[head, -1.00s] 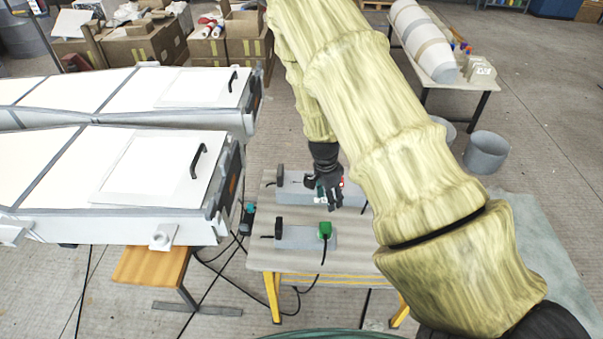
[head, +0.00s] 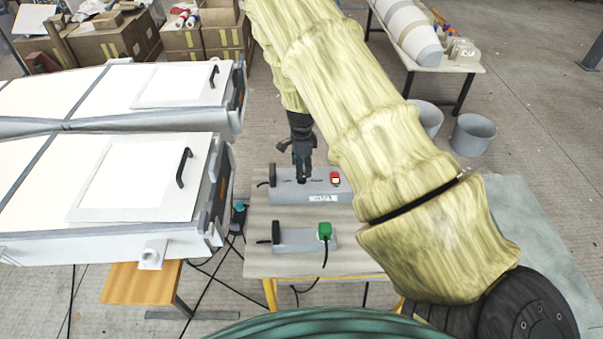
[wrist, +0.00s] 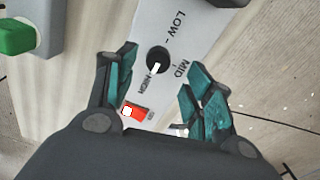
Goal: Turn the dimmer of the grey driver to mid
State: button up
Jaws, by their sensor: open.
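The grey driver (head: 275,199) is a long grey box on the small table, with a red rocker switch (head: 335,179). In the wrist view its face (wrist: 205,13) shows a round black dimmer knob (wrist: 158,57) with a white pointer mark. The words LOW, MID and HIGH are printed around the knob. The mark appears to point towards HIGH. My gripper (head: 302,176) points down over the driver. In the wrist view my gripper (wrist: 160,74) is open, its teal-padded fingers on either side of the knob area. I cannot tell whether they touch the knob.
A smaller grey box (head: 290,240) with a green plug (head: 324,231) and cable sits nearer on the table (head: 350,262). White moulds (head: 125,180) with black handles stand close on the left. Buckets (head: 472,135) stand on the floor at right.

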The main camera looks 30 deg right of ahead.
notch_tip(320, 180, down, 2)
jog(key=shift+f+p, duration=0.1)
jog(key=shift+p, duration=0.25)
jog(key=shift+s+f, duration=0.25)
jog(key=shift+f, duration=0.3)
jog(key=shift+w+d+f+p, duration=0.15)
jog(key=shift+f+p, duration=0.25)
jog(key=shift+f, duration=0.45)
jog(key=shift+r, duration=0.1)
jog(key=c, duration=1)
